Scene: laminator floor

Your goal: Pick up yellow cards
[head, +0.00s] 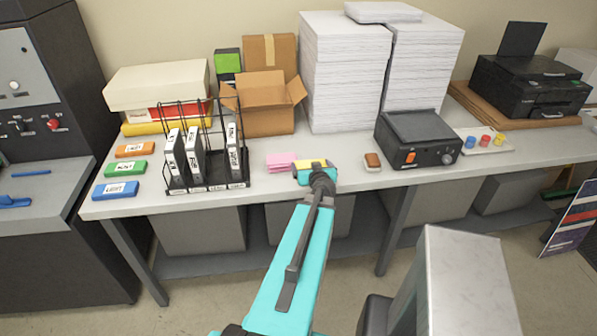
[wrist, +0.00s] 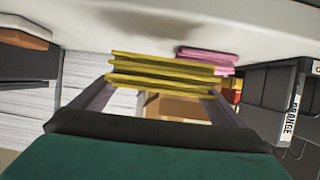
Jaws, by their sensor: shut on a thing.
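The yellow cards (head: 309,163) are a small stack at the tip of my gripper (head: 315,168), at the front of the table. In the wrist view the yellow cards (wrist: 160,68) span the gap between the two fingers of my gripper (wrist: 162,84), which is shut on them. The wrist view is upside down, with the tabletop along its top. A stack of pink cards (head: 280,162) lies on the table just left of the yellow ones; it also shows in the wrist view (wrist: 207,58). I cannot tell whether the yellow cards still touch the table.
A black wire rack with binders (head: 205,165) stands left of the pink cards. An open cardboard box (head: 265,110) and tall paper stacks (head: 345,75) stand behind. A brown-and-white block (head: 372,161) and a dark machine (head: 418,140) are to the right.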

